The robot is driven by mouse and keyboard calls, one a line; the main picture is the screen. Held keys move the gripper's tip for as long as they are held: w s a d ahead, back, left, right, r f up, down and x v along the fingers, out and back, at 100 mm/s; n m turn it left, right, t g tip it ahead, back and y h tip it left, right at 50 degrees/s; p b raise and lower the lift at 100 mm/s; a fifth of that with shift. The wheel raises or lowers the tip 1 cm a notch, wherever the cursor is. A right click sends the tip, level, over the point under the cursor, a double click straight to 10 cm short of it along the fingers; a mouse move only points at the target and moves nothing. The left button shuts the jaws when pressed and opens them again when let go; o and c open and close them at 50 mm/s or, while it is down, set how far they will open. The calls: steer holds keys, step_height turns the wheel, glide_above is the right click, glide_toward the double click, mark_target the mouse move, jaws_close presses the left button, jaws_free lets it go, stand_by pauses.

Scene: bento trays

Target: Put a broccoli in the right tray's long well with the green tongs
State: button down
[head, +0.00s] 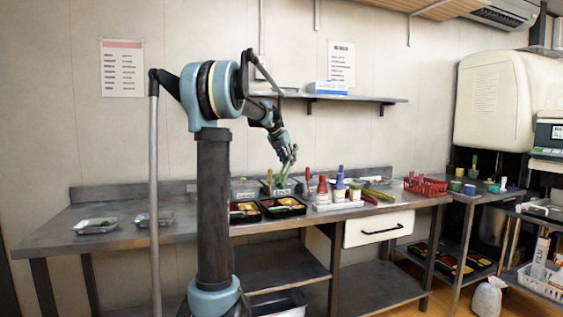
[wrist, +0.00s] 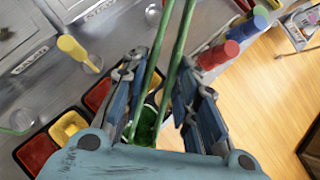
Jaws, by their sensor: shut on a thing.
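My gripper (head: 281,143) is shut on the green tongs (head: 286,166), which slant downward above the counter behind the trays. In the wrist view the tongs' two long green arms (wrist: 172,55) run between my fingers (wrist: 155,95). The right tray (head: 284,214) is black with red and yellow wells, beside a similar left tray (head: 244,217). In the wrist view my gripper hides much of the trays, and the long well is not clear.
Labelled containers (head: 281,193) stand behind the trays. Red and blue-capped bottles (head: 322,190) stand close on the right, also in the wrist view (wrist: 218,55). A red basket (head: 426,186) is farther right. Clear containers (head: 96,225) sit at left, with bare counter around them.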

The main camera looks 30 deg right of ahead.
steer(key=shift+w+a+f, duration=0.1)
steer(key=shift+f, duration=3.8)
steer(key=shift+s, duration=0.25)
steer(key=shift+f, duration=1.45)
steer(key=c, duration=1.7)
jaws_free()
steer(key=shift+r, duration=0.1)
